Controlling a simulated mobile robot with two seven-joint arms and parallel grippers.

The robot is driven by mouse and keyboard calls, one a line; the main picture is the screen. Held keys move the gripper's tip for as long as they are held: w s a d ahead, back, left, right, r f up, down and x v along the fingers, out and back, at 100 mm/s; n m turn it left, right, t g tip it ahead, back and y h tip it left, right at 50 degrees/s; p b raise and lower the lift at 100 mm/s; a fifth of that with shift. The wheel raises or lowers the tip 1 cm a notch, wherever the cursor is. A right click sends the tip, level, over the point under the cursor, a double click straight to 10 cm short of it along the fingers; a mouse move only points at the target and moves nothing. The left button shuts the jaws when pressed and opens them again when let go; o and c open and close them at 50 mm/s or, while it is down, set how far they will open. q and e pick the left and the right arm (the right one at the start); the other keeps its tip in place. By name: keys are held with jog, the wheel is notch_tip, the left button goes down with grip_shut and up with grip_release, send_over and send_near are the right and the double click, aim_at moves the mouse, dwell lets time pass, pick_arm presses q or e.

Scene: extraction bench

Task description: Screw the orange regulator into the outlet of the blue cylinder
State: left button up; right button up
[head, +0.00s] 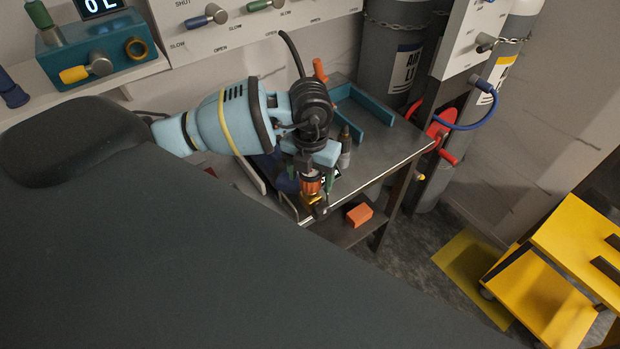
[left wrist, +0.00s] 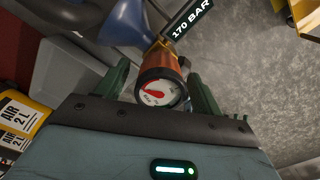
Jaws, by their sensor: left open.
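The orange regulator (left wrist: 160,72), with a round white gauge and red needle, sits between the two green fingers of my left gripper (left wrist: 162,92) in the left wrist view. The fingers are open, with a narrow gap on each side. Behind the regulator, a brass fitting (left wrist: 158,50) meets the tapered neck of the blue cylinder (left wrist: 125,20). Whether the thread is engaged cannot be told. A black tag (left wrist: 190,18) reads 170 BAR. In the head view, my left gripper (head: 319,182) is around the regulator (head: 311,187), beside the bench's front edge. My right gripper is not in view.
An orange block (head: 359,214) lies on the lower shelf. Chained grey cylinders (head: 392,65) stand behind; a yellow cart (head: 575,260) stands right. A yellow cylinder (left wrist: 20,115) is near the gripper.

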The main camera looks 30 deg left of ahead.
pick_arm(q)
jog(key=n, duration=1.1)
jog(key=shift+n, duration=0.4)
jog(key=shift+c, duration=0.2)
jog(key=c, duration=1.1)
jog(key=shift+o, duration=0.2)
jog(key=m, duration=1.2)
jog(key=shift+f+b, duration=0.1)
jog(key=shift+b, duration=0.25)
jog(key=o, duration=1.2)
jog(key=shift+c, duration=0.2)
